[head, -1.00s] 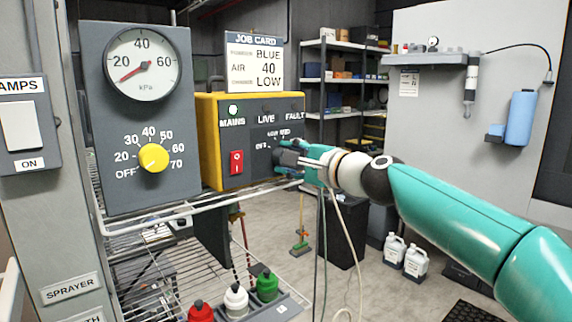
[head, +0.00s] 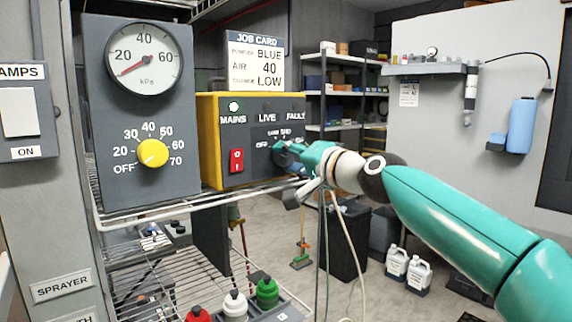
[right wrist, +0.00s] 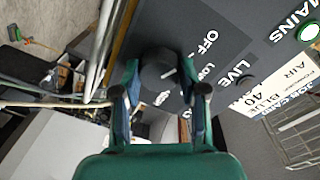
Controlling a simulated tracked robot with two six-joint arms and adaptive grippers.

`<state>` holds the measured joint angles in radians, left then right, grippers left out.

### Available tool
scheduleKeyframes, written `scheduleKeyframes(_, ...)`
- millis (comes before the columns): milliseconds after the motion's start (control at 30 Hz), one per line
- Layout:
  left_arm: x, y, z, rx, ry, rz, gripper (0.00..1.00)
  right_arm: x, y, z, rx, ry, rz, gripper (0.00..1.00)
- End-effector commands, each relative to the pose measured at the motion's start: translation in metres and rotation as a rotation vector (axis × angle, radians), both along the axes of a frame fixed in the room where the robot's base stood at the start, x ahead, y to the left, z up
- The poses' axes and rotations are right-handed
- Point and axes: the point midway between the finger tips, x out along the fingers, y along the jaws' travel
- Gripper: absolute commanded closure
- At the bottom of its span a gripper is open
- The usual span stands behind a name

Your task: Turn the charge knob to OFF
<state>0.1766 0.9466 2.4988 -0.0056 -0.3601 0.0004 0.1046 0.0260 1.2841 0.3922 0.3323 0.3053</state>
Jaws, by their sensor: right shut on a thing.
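The dark round charge knob (right wrist: 158,72) sits on the front of the yellow-and-grey control box (head: 209,140). In the right wrist view its white mark points roughly between the OFF and LOW labels; the exact setting is hard to tell. My right gripper (head: 285,152) is at the box's right side in the head view and hides most of the knob. In the right wrist view its two fingers (right wrist: 159,82) stand on either side of the knob, shut on it. My left gripper is not in view.
Left of the box is a grey panel with a pressure gauge (head: 144,58) and a yellow knob (head: 153,153). A red switch (head: 237,161) and lit MAINS lamp (head: 234,106) are on the box. A job card (head: 256,62) stands behind. A wire shelf (head: 190,203) runs below.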

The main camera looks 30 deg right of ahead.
Motion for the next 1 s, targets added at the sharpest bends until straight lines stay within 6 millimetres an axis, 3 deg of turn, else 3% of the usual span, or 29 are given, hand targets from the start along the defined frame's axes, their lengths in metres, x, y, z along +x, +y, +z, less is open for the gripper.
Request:
scheduleKeyframes(33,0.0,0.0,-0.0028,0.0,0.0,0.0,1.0,0.0024,0.0036,-0.0097,-0.017,0.019,0.011,0.93)
scheduleKeyframes(667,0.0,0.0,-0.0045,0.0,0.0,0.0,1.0,0.0021,0.0024,-0.0088,-0.071,0.015,0.009,0.93)
scheduleKeyframes(700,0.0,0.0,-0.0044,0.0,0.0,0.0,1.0,0.0021,0.0024,-0.0088,-0.07,0.015,0.009,0.52)
scheduleKeyframes(833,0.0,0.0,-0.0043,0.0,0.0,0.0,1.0,0.0015,0.0018,-0.0071,-0.07,0.011,0.008,0.33)
scheduleKeyframes(1000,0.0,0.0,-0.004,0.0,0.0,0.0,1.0,0.0007,0.0009,-0.0048,-0.069,0.006,0.005,0.33)
